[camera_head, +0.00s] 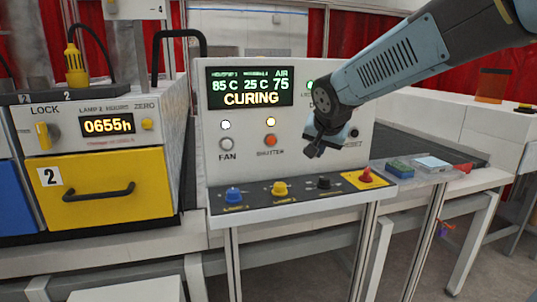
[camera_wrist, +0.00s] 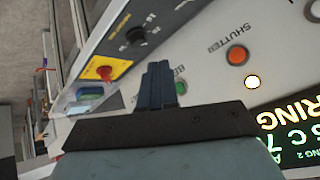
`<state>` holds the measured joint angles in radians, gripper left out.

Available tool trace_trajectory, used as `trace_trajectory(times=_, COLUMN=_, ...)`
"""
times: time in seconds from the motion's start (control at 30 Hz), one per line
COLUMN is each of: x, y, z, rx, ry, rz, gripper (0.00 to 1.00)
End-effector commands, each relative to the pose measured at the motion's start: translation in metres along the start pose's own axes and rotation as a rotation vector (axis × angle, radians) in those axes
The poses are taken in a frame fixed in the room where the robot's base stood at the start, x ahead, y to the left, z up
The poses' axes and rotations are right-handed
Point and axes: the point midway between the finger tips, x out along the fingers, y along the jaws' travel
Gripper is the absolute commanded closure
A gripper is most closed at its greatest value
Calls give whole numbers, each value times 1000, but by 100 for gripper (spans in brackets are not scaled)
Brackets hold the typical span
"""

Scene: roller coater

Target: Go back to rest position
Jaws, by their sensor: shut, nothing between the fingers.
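My gripper (camera_head: 313,150) is shut and empty. In the head view it hangs in front of the right part of the white control panel (camera_head: 215,160), with my blue-grey arm reaching in from the upper right. In the wrist view the closed fingers (camera_wrist: 157,82) point at the panel face, near a green button (camera_wrist: 181,87). I cannot tell whether the fingertips touch the panel. The panel display (camera_head: 250,87) reads "CURING". My arm and gripper hide part of the panel's right side.
Below the gripper, a sloped ledge holds a blue knob (camera_head: 233,195), a yellow knob (camera_head: 280,188), a black knob (camera_head: 323,183) and a red knob (camera_head: 366,175). A clear tray (camera_head: 420,176) sits to the right. A yellow drawer (camera_head: 100,200) is at left.

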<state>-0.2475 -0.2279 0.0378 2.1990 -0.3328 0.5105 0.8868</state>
Motion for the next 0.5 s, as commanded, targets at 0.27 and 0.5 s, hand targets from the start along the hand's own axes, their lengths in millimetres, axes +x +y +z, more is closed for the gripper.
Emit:
trace_trajectory(times=0.27, x=-63, y=84, z=41, rx=-127, ry=-59, rz=72, gripper=100)
trace_trajectory(times=0.5, x=-106, y=137, z=95, rx=-245, ry=-134, rz=84, gripper=100)
